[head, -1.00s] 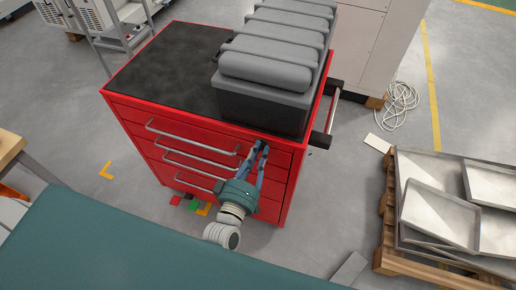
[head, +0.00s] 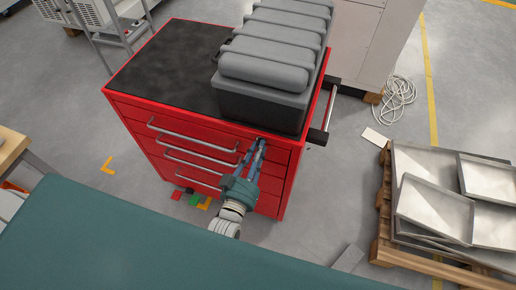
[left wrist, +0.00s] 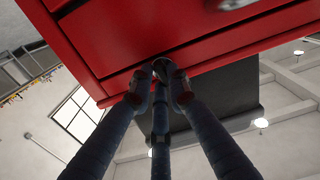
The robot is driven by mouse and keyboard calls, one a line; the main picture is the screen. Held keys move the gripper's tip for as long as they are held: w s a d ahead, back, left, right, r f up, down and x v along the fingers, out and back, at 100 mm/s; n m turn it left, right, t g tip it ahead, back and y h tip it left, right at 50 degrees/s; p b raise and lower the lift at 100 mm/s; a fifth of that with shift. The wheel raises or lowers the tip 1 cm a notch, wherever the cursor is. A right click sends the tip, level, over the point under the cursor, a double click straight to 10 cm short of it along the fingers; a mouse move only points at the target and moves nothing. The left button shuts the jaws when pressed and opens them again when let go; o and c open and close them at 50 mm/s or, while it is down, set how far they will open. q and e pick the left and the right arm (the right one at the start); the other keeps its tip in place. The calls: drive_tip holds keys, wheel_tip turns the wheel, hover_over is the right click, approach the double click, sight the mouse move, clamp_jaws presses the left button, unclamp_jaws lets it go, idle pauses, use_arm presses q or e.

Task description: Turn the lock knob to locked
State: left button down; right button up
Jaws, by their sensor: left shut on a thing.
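The red tool cabinet (head: 150,112) stands ahead in the head view, with several drawers and long metal handles. My left gripper (head: 261,143) is at the top right of its front face, its blue fingers reaching up to the panel. In the left wrist view, the fingertips of my left gripper (left wrist: 160,72) are shut around a small dark lock knob (left wrist: 160,64) on the red front. The fingers hide most of the knob, so its angle cannot be told. My right gripper is not in view.
A grey ribbed case (head: 262,72) sits on the cabinet's black top (head: 165,65). A push handle (head: 327,112) sticks out at the cabinet's right side. A pallet with metal trays (head: 435,205) stands at right. Open floor lies between them.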

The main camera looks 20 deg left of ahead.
use_arm(q)
drive_tip(key=shift+m, duration=0.7)
drive_tip(key=c, duration=1.7)
unclamp_jaws()
drive_tip(key=shift+o, duration=0.2)
drive_tip(key=s, duration=1.2)
drive_tip(key=shift+a, duration=0.2)
drive_tip(key=shift+f, duration=0.1)
